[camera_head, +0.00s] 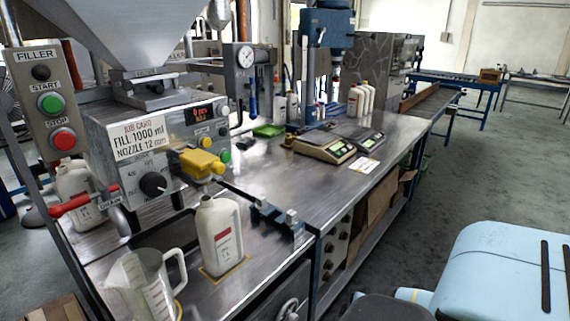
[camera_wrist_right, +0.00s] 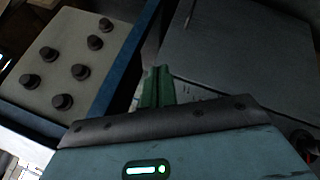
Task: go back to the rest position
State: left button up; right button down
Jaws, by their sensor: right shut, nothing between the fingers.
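In the right wrist view, my right gripper (camera_wrist_right: 157,88) shows as two narrow green fingers close together beyond a dark plate. It is shut, with nothing held between the fingers. A panel with several black knobs (camera_wrist_right: 62,60) is to its left in that view, and a blue frame edge (camera_wrist_right: 125,65) runs between them. My left gripper is in neither view. The right fingers do not show in the head view. A white bottle with a red label (camera_head: 220,236) stands upright below the filler's yellow nozzle (camera_head: 198,163).
The steel bench (camera_head: 262,178) carries two scales (camera_head: 325,148) and a clear measuring jug (camera_head: 148,284). A blue clamp-like fixture (camera_head: 277,217) sits near the bench edge beside the bottle. The filler's red-handled drain valve (camera_head: 75,204) sticks out at left. Open floor (camera_head: 470,170) lies right of the bench.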

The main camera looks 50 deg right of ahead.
jog(key=s+a+y+p, duration=0.15)
jog(key=s+a, duration=0.35)
jog(key=a, duration=0.8)
jog(key=s+a+y+p, duration=0.1)
jog(key=s+a+y, duration=0.3)
jog(key=a, duration=1)
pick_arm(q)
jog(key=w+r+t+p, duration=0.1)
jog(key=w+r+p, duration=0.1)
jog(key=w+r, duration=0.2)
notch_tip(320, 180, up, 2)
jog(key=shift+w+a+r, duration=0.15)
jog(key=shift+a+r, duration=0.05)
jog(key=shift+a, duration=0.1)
pick_arm(e)
jog(key=s+a+r+m+t, duration=0.1)
jog(key=s+a+r+m, duration=0.2)
jog(key=s+a+r, duration=0.4)
jog(key=a+r+h, duration=0.1)
jog(key=a+r, duration=0.3)
jog(key=shift+s+a+t, duration=0.2)
jog(key=shift+s+t, duration=0.1)
jog(key=shift+t, duration=0.1)
